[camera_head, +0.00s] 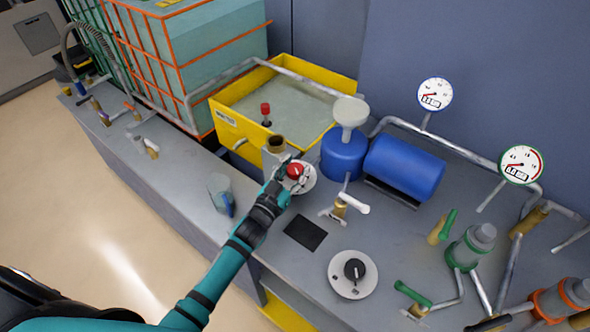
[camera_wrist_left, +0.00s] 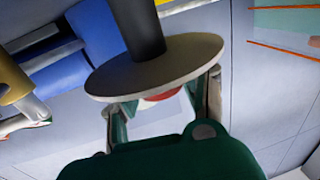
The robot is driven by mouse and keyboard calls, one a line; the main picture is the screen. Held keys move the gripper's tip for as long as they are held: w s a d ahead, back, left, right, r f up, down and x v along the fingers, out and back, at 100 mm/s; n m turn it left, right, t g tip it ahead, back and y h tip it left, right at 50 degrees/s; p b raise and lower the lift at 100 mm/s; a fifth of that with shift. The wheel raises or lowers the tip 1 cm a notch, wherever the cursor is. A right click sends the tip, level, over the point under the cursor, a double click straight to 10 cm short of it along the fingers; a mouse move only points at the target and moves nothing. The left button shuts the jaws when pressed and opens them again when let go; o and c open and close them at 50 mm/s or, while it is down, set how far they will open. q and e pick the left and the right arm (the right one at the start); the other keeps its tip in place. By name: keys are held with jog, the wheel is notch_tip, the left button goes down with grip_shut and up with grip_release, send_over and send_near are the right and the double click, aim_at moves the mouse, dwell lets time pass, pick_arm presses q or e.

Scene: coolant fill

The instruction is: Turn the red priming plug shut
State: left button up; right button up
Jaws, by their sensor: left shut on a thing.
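The red priming plug (camera_head: 295,171) sits on a pale round plate (camera_head: 307,186) on the grey bench, in front of the blue pump. My left gripper (camera_head: 293,174) is shut on it, with a finger on either side. In the left wrist view the gripper's fingers (camera_wrist_left: 163,108) flank the red plug (camera_wrist_left: 160,96), which is mostly hidden behind the green gripper body and under the grey disc (camera_wrist_left: 155,68). The plug's turn angle cannot be told. My right gripper is not in view.
A blue pump and motor (camera_head: 404,167) stand just behind the plug, beside a white-handled valve (camera_head: 352,202). A cup-like grey jug (camera_head: 221,192) stands to the left. A yellow tank (camera_head: 228,125) is behind.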

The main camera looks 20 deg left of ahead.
pick_arm(q)
jog(key=shift+n+y, duration=0.3)
jog(key=shift+y, duration=0.1)
jog(key=o, duration=1.2)
jog(key=s, duration=0.4)
jog(key=s+a, duration=0.1)
jog(key=s, duration=0.7)
jog(key=shift+a, duration=0.3)
